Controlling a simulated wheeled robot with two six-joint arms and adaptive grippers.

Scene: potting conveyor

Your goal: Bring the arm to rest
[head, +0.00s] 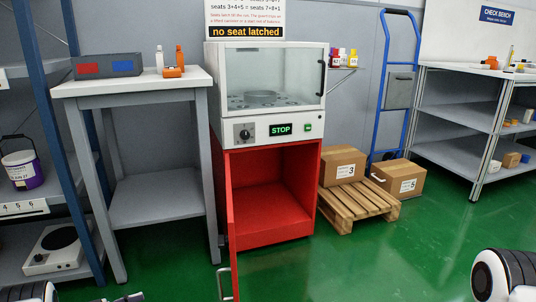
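Parts of my arms show at the bottom left and bottom right corners of the head view. Neither gripper's fingers are in view. In front of me stands a white machine (227,135) with a clear window, a dial and a green STOP display (280,130). Inside the window a round rack (262,101) shows. The machine sits on a red cabinet (307,190), which looks empty. The cabinet's red door (231,235) stands open toward me, with a metal handle (221,284) at its lower end.
A grey table (130,86) with bottles stands left of the machine. A left shelf holds a purple-labelled bucket (22,170). The green floor at front right is clear.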

